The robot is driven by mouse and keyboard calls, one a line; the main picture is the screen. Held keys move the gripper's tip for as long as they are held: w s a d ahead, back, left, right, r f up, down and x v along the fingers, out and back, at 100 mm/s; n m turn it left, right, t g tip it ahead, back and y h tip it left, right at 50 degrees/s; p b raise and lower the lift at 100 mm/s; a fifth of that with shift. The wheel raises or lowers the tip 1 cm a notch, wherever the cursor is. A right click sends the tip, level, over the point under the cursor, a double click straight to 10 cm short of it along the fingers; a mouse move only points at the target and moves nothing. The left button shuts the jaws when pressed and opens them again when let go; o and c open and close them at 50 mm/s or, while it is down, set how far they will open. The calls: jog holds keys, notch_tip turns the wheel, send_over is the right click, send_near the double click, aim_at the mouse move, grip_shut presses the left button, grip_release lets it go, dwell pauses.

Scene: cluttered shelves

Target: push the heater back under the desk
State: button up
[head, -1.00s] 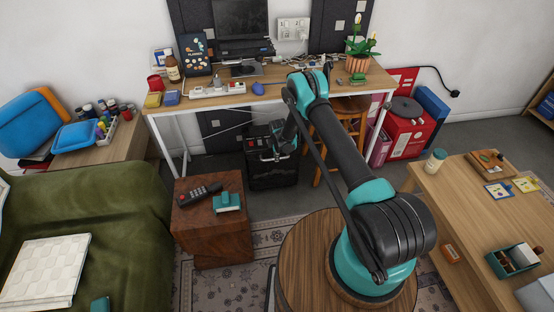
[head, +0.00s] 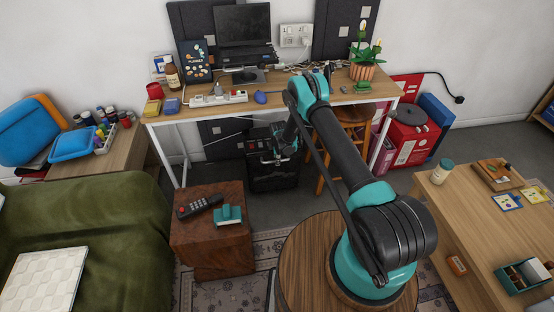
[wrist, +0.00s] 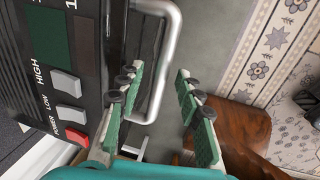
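The heater (head: 275,182) is a black upright box under the front part of the desk (head: 215,107), on the grey floor. In the wrist view its dark panel (wrist: 85,85) shows HIGH, LOW and POWER beside pale and red buttons. A metal bar handle (wrist: 172,45) stands out from the heater. My gripper (head: 282,150) is at the heater's near side. In the wrist view my gripper (wrist: 160,72) is open, with the handle passing between its green fingers; I cannot tell whether they touch it. The heater's back is hidden.
A wooden stool (head: 345,125) stands close right of the heater under the desk. A brown side table (head: 218,245) with a remote (head: 201,206) is nearer left. Red boxes (head: 410,145) stand at the right. Some bare floor lies left of the heater.

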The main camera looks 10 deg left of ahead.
notch_tip(320, 180, up, 12)
jog(key=s, duration=0.2)
jog(key=shift+d+f, duration=0.15)
jog(key=shift+d, duration=0.15)
dwell(0.4)
jog(key=s+d+r+m, duration=0.4)
jog(key=d+r, duration=0.2)
jog(key=r, duration=0.3)
jog(key=s+d+r+m+t, duration=0.1)
jog(key=s+d+r+m, duration=0.2)
jog(key=s+d+r, duration=0.5)
jog(key=s+d+r+m, duration=0.1)
jog(key=d+r+m, duration=0.3)
jog(key=r, duration=0.7)
jog(key=s+d+r+m, duration=0.1)
jog(key=s+d+m, duration=0.2)
jog(key=s, duration=0.6)
jog(key=s+d+r+m, duration=0.1)
jog(key=s+d+m, duration=0.2)
jog(key=s, duration=0.6)
jog(key=s+d+r+m+t, duration=0.1)
jog(key=s+d+m, duration=0.3)
jog(key=s, duration=0.5)
jog(key=shift+s+d+r+h, duration=0.25)
jog(key=shift+d+r+h, duration=0.05)
jog(key=shift+d+r, duration=0.1)
